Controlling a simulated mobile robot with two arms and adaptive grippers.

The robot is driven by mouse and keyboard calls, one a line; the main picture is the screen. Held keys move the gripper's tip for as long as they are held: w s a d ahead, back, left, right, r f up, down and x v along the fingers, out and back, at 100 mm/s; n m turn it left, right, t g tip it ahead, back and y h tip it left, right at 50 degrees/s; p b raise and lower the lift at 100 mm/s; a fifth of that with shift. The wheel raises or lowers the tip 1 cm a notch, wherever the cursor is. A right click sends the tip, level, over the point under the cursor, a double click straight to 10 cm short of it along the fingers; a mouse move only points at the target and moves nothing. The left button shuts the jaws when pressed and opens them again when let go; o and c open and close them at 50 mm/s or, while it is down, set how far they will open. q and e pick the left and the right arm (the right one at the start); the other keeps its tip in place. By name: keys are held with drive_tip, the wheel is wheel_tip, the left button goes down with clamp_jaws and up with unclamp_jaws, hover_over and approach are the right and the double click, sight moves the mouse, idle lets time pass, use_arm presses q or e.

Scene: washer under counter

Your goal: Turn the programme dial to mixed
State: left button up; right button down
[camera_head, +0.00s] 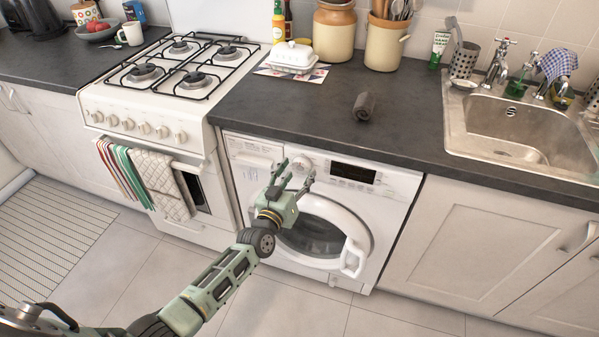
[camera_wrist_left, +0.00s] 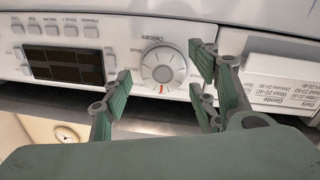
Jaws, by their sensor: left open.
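The white washing machine (camera_head: 386,205) stands under the counter with its round door shut. Its programme dial (camera_wrist_left: 163,68) is a round grey-white knob with a red mark at the lower edge in the left wrist view. In the head view the dial (camera_head: 297,163) shows partly behind my fingers. Words such as "Delicate" are printed around it, upside down; I cannot make out "mixed". My left gripper (camera_head: 298,173) is open in front of the dial. In the left wrist view its fingers stand on either side of the dial, apparently without touching it. My right gripper is not in view.
A dark display (camera_wrist_left: 62,64) and small buttons sit beside the dial. A detergent drawer (camera_wrist_left: 283,86) with printed text is on its other side. The counter edge overhangs the panel. A white cooker (camera_head: 150,120) stands to the left; a dark rolled object (camera_head: 364,106) lies on the counter.

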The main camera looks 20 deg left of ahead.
use_arm(q)
drive_tip(key=shift+w+d, duration=0.1)
drive_tip(key=shift+w, duration=0.55)
drive_tip(key=c, duration=1)
drive_tip(key=shift+c, duration=0.2)
